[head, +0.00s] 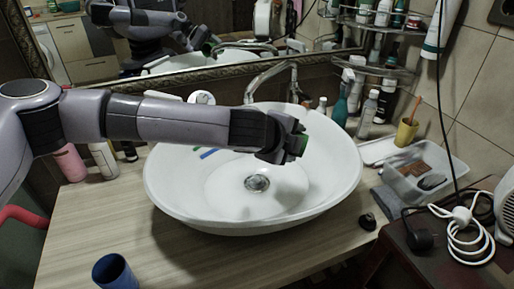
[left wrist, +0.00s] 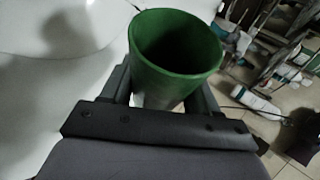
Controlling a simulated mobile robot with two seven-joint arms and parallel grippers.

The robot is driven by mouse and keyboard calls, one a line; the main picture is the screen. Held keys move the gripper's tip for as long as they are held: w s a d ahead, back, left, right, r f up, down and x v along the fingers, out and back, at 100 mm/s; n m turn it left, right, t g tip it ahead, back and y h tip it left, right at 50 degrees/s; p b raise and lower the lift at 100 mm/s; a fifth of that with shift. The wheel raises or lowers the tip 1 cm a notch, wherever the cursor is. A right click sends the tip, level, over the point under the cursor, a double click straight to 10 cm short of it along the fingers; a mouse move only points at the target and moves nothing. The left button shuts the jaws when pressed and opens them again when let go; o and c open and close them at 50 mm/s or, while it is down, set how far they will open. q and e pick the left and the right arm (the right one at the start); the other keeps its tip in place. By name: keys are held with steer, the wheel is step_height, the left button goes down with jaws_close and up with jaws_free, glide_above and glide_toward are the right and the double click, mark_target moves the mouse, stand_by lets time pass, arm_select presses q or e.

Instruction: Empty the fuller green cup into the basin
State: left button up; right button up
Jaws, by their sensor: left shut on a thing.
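My left gripper (head: 283,143) is shut on a green cup (head: 300,146) and holds it above the right part of the white basin (head: 180,195). In the head view the fingers hide most of the cup. In the left wrist view the green cup (left wrist: 176,45) stands between the two fingers (left wrist: 160,95) with its open mouth showing. Its inside is dark green; I cannot make out any contents. I cannot tell how far it is tilted. No second green cup shows clearly. My right gripper is not directly in view.
A blue cup (head: 115,272) stands on the wooden counter (head: 230,262) at the front left. A metal faucet (head: 268,78) rises behind the basin. A clear plastic tray (head: 424,172), a yellow cup (head: 406,132) and bottles stand at right. The front counter is mostly clear.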

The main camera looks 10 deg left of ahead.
arm_select(q)
steer(key=shift+a+r+n+h, duration=0.4)
steer(key=shift+r+n+h, duration=0.3)
steer(key=shift+h, duration=0.4)
stand_by(0.9)
